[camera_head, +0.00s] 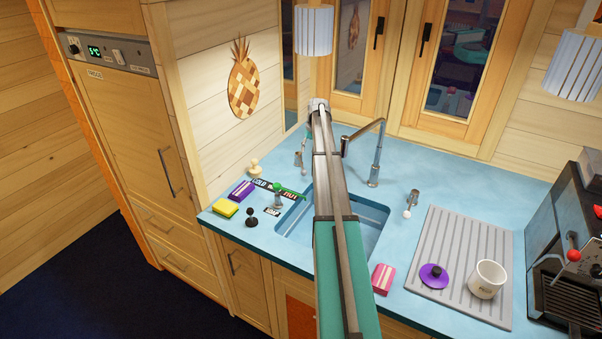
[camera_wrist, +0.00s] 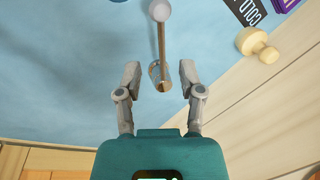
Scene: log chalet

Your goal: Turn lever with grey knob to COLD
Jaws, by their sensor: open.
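The lever with the grey knob (camera_wrist: 159,10) shows in the wrist view as a metal rod on a round base (camera_wrist: 160,76). The rod runs up the picture to the knob. It appears small in the head view (camera_head: 299,159), behind the sink. My gripper (camera_wrist: 160,78) is open, with one finger on each side of the lever's base end; I cannot tell whether either touches it. The COLD end of a black label (camera_wrist: 246,10) shows at the upper right. In the head view, the label (camera_head: 261,184) lies left of the sink, reading COLD at left and HOT at right.
The sink (camera_head: 370,236) is partly hidden by my arm. A wooden peg (camera_head: 255,168), purple box (camera_head: 242,191) and yellow sponge (camera_head: 225,208) stand left. A white-knobbed lever (camera_head: 410,204) is at right. The wooden wall is close behind.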

